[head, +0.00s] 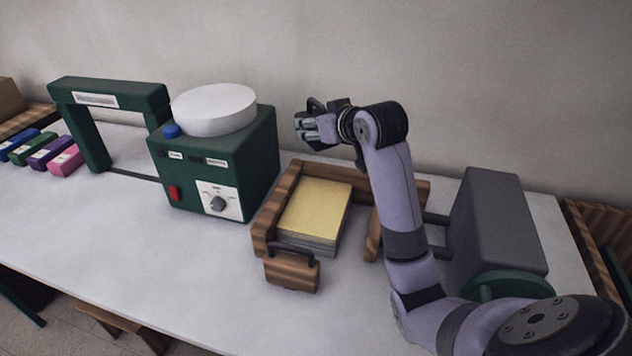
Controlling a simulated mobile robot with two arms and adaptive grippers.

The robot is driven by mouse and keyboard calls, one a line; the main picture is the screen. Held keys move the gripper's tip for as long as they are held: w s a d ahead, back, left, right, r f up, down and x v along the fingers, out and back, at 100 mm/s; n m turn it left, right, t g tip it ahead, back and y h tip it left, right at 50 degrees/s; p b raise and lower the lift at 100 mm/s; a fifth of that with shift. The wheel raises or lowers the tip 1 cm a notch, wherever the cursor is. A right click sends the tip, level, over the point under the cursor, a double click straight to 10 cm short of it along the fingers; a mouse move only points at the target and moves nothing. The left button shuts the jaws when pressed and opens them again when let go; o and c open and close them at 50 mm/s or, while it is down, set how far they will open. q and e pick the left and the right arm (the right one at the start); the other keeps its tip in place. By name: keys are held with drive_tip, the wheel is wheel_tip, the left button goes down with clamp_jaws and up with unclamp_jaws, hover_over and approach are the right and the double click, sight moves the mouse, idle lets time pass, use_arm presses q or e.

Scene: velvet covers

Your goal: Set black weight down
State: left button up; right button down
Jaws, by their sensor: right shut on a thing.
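My right gripper (319,126) is raised above the back of the table, over the area behind the wooden tray. It is shut on the black weight (315,104), of which only a small dark, handle-like part shows at the fingers. The rest of the weight is hidden or too small to make out. The held weight is clear of the tabletop. My left gripper is not in view.
Below is a wooden tray (262,222) holding a yellow-topped stack (315,208), with a handled wooden block (292,274) in front. A green machine (262,150) with a white round top stands left, a grey box (497,220) right. The white table (190,265) is clear at front left.

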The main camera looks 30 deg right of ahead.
sight(317, 204)
wheel_tip(317, 204, down, 19)
drive_tip(key=shift+r+b, duration=0.1)
drive_tip(key=shift+b, duration=0.2)
idle(0.4)
drive_tip(key=c, duration=1.2)
unclamp_jaws()
drive_tip(key=shift+f, duration=0.45)
drive_tip(key=o, duration=0.5)
drive_tip(key=shift+s, duration=0.1)
drive_tip(key=shift+r, duration=0.15)
drive_tip(key=v, duration=1.2)
drive_tip(key=shift+a, duration=0.15)
drive_tip(key=shift+r, duration=0.15)
